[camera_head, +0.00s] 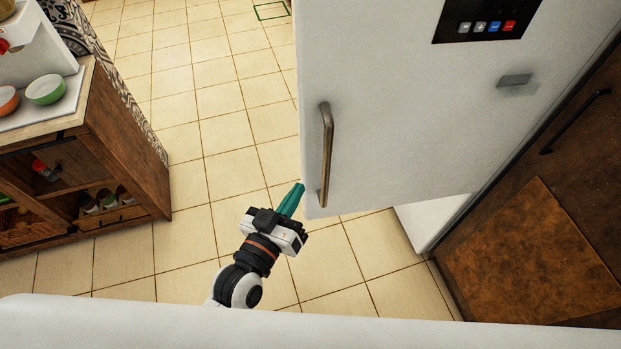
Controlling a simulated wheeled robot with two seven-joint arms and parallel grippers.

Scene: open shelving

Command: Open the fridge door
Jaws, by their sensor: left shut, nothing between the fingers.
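The white fridge door (400,120) stands swung out from the fridge body (432,218), whose lower white part shows below and right of the door's bottom edge. A vertical metal handle (326,155) is near the door's left edge. My left gripper (299,187) has teal fingers, shut and empty. In the picture its tips lie just left of the handle's lower end and near the door's lower left corner. They do not hold the handle; I cannot tell whether they touch the door. The inside of the fridge is hidden. My right gripper is not in view.
A wooden counter (110,150) with a green bowl (46,89) and an orange bowl (8,100) stands at left. Dark wooden cabinets (540,250) with a black handle are at right. Open tiled floor (215,120) lies between the counter and the door.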

